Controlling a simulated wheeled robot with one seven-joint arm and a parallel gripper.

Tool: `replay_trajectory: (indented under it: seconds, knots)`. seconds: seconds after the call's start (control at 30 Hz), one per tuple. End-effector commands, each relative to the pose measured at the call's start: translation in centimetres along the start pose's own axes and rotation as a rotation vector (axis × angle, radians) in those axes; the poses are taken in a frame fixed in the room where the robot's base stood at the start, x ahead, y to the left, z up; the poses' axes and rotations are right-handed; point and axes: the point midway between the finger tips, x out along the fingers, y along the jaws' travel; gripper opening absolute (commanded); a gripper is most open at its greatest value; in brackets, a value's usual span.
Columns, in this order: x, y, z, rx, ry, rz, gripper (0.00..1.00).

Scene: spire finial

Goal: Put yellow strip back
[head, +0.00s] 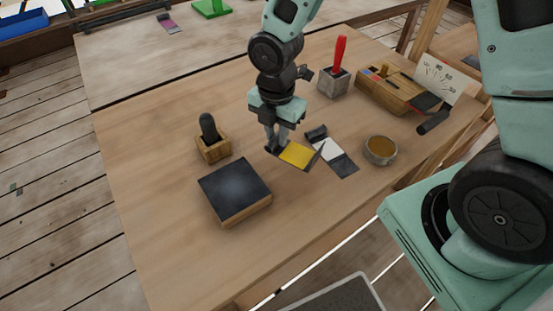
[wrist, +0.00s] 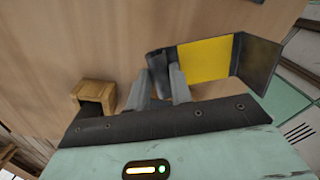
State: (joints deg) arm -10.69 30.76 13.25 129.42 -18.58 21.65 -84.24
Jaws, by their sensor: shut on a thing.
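The yellow strip (head: 298,153) has dark ends and a yellow middle. My gripper (head: 277,146) is shut on its left dark end. In the wrist view the fingers (wrist: 165,85) grip that dark end, and the yellow middle (wrist: 205,60) extends right to the other dark end (wrist: 257,62). The strip appears held above the table, though its exact height is hard to tell. A white strip with dark ends (head: 331,150) lies on the table just right of it, partly overlapped in the head view. It does not show in the wrist view.
A wooden case (head: 383,92) with coloured pieces and a scale card (head: 437,78) stand at the back right. A red-handled tool (head: 340,52) stands in a grey block. A bowl (head: 380,151), a dark-topped block (head: 236,190) and a wooden holder (head: 214,150) surround my gripper.

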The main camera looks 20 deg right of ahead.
Motion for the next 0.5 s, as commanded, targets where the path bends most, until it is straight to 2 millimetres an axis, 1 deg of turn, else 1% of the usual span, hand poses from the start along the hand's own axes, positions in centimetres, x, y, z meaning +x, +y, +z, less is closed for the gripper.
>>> replay_trajectory:
  seconds: [0.03, 0.1, 0.27, 0.5]
  knots:
    - [1.0, -0.1, -0.1, -0.002, 0.000, -0.003, 0.00]
    - [1.8, 0.0, 0.0, -0.001, 0.000, -0.002, 0.00]
    - [2.9, 0.0, 0.0, -0.001, 0.000, 0.000, 0.00]
    - [6.0, 0.0, -0.1, -0.001, 0.000, -0.002, 0.00]
